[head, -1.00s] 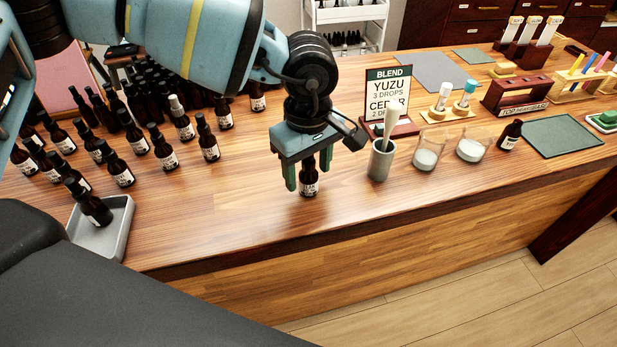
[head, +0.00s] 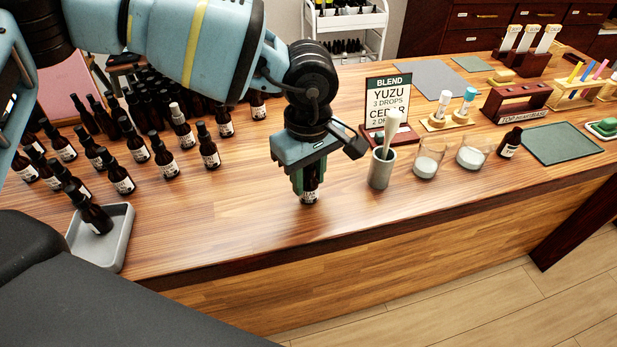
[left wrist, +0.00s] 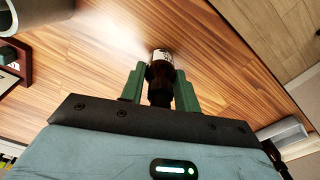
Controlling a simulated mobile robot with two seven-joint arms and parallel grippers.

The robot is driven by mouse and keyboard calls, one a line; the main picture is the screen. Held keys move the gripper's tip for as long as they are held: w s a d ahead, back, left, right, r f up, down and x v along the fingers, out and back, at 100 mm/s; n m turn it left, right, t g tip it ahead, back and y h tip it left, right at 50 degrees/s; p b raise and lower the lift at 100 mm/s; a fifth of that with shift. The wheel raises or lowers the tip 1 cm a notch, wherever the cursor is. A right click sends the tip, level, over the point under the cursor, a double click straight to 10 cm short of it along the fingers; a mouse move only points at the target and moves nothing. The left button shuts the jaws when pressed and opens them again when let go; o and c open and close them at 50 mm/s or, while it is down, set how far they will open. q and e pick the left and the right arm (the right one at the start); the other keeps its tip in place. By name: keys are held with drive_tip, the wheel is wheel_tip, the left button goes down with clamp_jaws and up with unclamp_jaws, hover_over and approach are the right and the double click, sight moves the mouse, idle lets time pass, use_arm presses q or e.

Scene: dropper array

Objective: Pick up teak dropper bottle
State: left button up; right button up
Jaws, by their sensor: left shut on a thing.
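The bottle in my left gripper (head: 310,180) is a dark brown dropper bottle (head: 309,197) with a white label, only partly legible in the head view. The green fingers are shut on its upper part. It is upright, at or just above the counter; I cannot tell whether its base touches. In the left wrist view the bottle (left wrist: 160,72) sits between the two fingers (left wrist: 160,88), its label facing away from the palm. My right gripper is not in view.
A grey mortar (head: 380,168) with pestle stands just right of the held bottle, before a blend sign (head: 387,95). Several dark bottles (head: 164,155) crowd the left. The counter's front middle is clear.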

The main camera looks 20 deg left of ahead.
use_arm(q)
drive_tip(key=shift+r, duration=1.65)
drive_tip(key=s+d, duration=0.3)
drive_tip(key=s, duration=0.4)
drive_tip(key=s+d+r+b, duration=0.1)
drive_tip(key=s+d, duration=0.2)
drive_tip(key=s, duration=0.5)
drive_tip(key=shift+r, duration=0.2)
